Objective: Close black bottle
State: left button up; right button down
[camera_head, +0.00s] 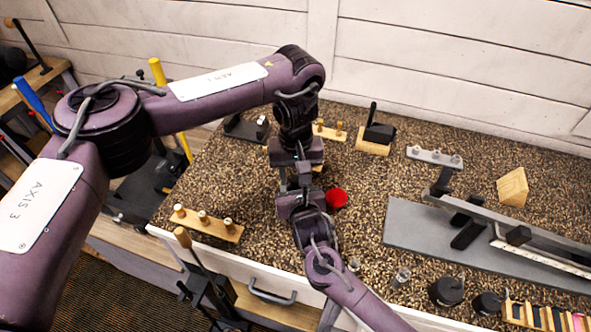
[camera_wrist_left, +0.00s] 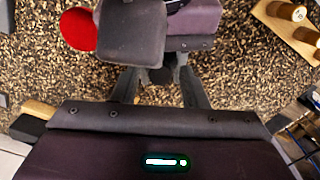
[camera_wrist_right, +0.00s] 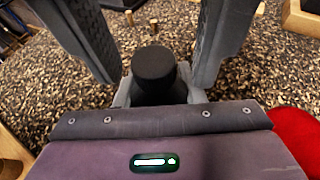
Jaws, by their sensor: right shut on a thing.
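The black bottle (camera_wrist_right: 154,62) is upright in the right wrist view, its round dark top uppermost. My right gripper (camera_wrist_right: 157,92) is shut on its body from the near side. Two large grey fingers of my left gripper (camera_wrist_right: 153,35) reach in from above in that view, apart on either side of the bottle top with gaps visible. In the head view my left gripper (camera_head: 303,176) points down just above my right gripper, and the bottle is hidden there. A dark rounded block (camera_wrist_left: 130,32) in the left wrist view is too close to identify surely.
A red round thing (camera_head: 337,198) lies on the speckled counter beside the grippers. A wooden block with several pegs (camera_head: 206,224) is to the left. A grey plate with a rail (camera_head: 415,225) lies to the right. Two black round pots (camera_head: 446,291) stand near the front edge.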

pick_arm(q)
grip_shut()
jog(key=shift+m, duration=1.6)
jog(key=shift+o, duration=0.3)
grip_release()
jog(key=shift+r, duration=2.3)
